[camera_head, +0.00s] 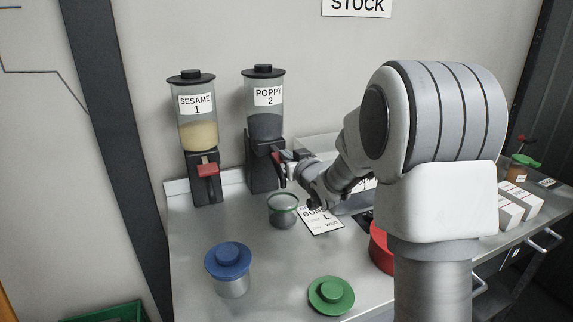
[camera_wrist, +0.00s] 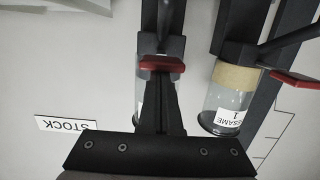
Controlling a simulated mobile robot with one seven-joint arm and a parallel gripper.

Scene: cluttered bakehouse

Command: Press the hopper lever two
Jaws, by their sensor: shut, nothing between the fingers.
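Hopper two, labelled POPPY 2 (camera_head: 264,122), stands against the back wall with dark seed inside and a black base. Its red lever (camera_wrist: 161,64) is in the upper middle of the wrist view. In the head view the lever is partly hidden by my gripper (camera_head: 281,170), which is at the hopper's front right. My gripper is shut and empty; its dark fingers (camera_wrist: 163,88) line up with the lever in the wrist view. I cannot tell whether they touch it. Hopper one, labelled SESAME 1 (camera_head: 199,132), stands to the left with its red lever (camera_head: 208,169).
A green-rimmed glass jar (camera_head: 283,219) stands below my gripper, beside a printed card (camera_head: 321,221). A blue-lidded jar (camera_head: 229,269), a green lid (camera_head: 331,295) and a red container (camera_head: 380,252) are nearer. White boxes (camera_head: 515,205) stand right.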

